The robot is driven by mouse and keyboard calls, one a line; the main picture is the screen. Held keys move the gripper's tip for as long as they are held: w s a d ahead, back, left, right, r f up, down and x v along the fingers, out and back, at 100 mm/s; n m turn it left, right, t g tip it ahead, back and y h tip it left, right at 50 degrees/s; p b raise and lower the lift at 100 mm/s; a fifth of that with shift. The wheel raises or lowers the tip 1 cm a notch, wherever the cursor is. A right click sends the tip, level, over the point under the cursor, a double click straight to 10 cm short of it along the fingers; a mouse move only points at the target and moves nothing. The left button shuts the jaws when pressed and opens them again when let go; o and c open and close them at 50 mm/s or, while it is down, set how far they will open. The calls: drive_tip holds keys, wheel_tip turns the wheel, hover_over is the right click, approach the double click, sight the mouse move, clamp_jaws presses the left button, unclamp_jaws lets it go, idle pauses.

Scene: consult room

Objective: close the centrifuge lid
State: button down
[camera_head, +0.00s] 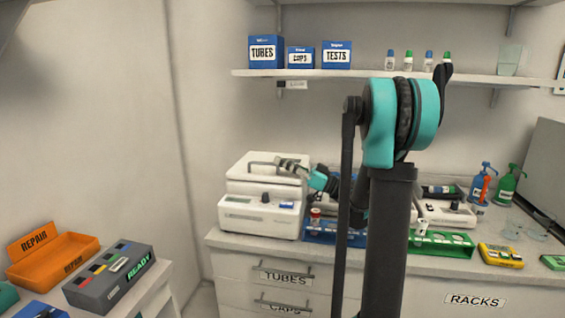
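The centrifuge (258,217) is a white bench machine with a small display and a dark knob on its front, at the left end of the counter. Its white lid (247,171) shows above the body as a slanted panel with a dark bar handle across it. How far the lid stands open cannot be told from this angle. My gripper (287,165) is at the right part of the lid, close to the handle's right end. Whether it touches the lid or handle is unclear, and its fingers are too small to read.
A blue rack (322,236) with tubes stands right of the centrifuge, partly behind my arm. A green rack (447,244), spray bottles (507,184) and a yellow device (500,256) are further right. A shelf (300,73) with boxes hangs above. An orange bin (62,248) is left.

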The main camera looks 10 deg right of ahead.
drive_tip(key=shift+f, duration=0.25)
